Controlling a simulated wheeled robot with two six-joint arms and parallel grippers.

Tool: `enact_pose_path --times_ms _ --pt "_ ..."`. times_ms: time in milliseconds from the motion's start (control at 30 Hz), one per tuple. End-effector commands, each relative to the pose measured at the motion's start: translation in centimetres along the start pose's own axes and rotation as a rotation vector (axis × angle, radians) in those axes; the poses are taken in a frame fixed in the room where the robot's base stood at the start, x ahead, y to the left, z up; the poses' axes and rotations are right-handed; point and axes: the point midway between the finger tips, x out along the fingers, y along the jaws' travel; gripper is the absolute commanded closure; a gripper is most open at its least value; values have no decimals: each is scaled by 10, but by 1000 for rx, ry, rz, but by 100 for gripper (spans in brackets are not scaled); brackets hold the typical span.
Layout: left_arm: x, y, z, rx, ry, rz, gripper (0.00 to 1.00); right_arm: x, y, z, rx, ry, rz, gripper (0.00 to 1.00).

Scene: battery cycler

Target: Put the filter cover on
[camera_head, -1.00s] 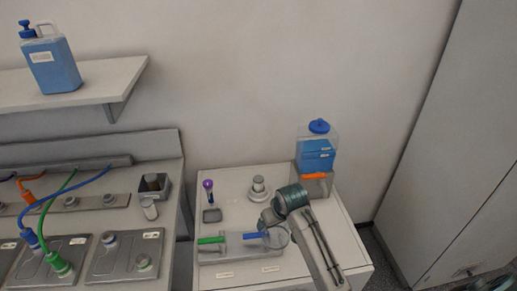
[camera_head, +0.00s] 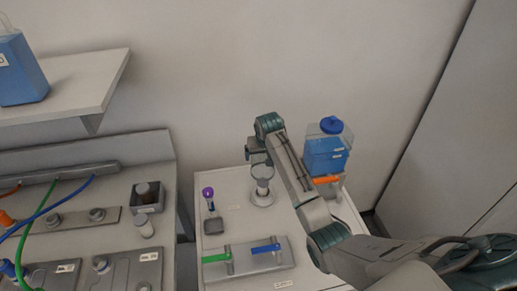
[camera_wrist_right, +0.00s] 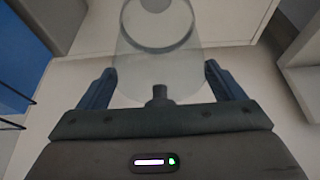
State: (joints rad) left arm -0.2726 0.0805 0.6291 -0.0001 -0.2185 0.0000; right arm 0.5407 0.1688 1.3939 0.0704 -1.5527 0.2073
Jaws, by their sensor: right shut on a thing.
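The filter cover (camera_wrist_right: 190,62) is a clear, see-through cup; in the wrist view it sits between the two blue fingers of my right gripper (camera_wrist_right: 163,88), which is shut on it. In the head view my right gripper (camera_head: 256,158) is at the back of the white cabinet. The clear cover (camera_head: 262,172) shows just below it, over the round pale filter base (camera_head: 262,199). I cannot tell whether the cover touches the base. My left gripper is not in view.
A blue-filled container (camera_head: 326,156) stands close to the right of my right arm. Blue and green handles (camera_head: 265,249) lie on a grey plate in front. A purple-topped item (camera_head: 208,193) stands left of the base. A shelf (camera_head: 95,85) juts out at upper left.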

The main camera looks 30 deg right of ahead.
Motion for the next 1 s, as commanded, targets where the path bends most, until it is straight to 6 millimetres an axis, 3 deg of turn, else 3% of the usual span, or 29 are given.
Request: enact_pose_path --times_ms 200,300,367,600,667,767,1000 --pt "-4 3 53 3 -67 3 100 14 0 7 -1 -2 0 35" --pt "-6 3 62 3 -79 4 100 22 0 10 -1 -2 0 35" --pt "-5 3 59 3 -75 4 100 26 0 12 -1 -2 0 35" --pt "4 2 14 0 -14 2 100 45 0 20 -1 -1 0 35" --pt "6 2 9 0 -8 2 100 50 0 21 -1 -1 0 35" --pt "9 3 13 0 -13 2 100 57 0 24 -1 0 0 35" --pt "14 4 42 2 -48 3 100 75 0 32 -1 0 -1 35"
